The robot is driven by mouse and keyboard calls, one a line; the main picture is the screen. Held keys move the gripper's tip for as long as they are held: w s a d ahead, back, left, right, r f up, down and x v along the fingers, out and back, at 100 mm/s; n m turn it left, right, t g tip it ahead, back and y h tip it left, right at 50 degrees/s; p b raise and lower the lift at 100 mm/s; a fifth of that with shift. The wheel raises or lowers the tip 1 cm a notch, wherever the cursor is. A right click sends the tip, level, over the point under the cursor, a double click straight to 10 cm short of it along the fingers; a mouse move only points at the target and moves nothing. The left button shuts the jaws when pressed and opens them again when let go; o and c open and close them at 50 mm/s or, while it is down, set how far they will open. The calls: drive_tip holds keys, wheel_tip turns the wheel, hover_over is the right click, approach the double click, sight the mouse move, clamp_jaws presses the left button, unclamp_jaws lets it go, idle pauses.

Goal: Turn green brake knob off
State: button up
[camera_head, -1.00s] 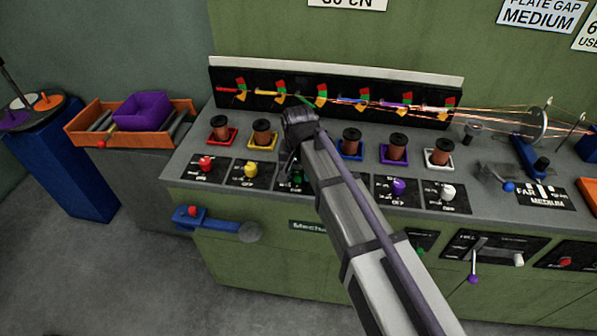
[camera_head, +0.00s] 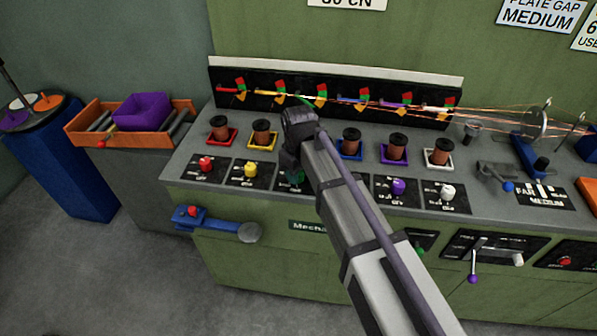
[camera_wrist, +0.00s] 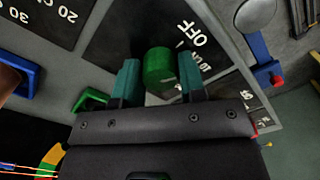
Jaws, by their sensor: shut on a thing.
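The green brake knob (camera_wrist: 158,70) stands on a black label panel (camera_wrist: 110,40) in the wrist view, with the printed word OFF beside it. My gripper (camera_wrist: 158,82) has its two teal fingers on either side of the knob, shut on it. In the head view, my gripper (camera_head: 293,176) is over the front row of knobs, between the yellow knob (camera_head: 250,170) and the purple knob (camera_head: 398,187). There my arm and gripper hide most of the green knob and its label.
The red knob (camera_head: 206,163) and white knob (camera_head: 447,191) are in the same row. Brown spools in coloured square holders stand behind, including the yellow holder (camera_head: 254,148). A blue lever (camera_head: 215,224) juts from the green cabinet front. An orange tray (camera_head: 80,133) stands at left.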

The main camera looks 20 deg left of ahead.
drive_tip(key=n, duration=0.4)
drive_tip(key=shift+n, duration=0.4)
idle(0.4)
drive_tip(key=o, duration=0.9)
wheel_tip(320, 180, up, 11)
drive_tip(key=p, duration=1)
drive_tip(key=shift+f+p, duration=0.15)
drive_tip(key=shift+p, duration=0.25)
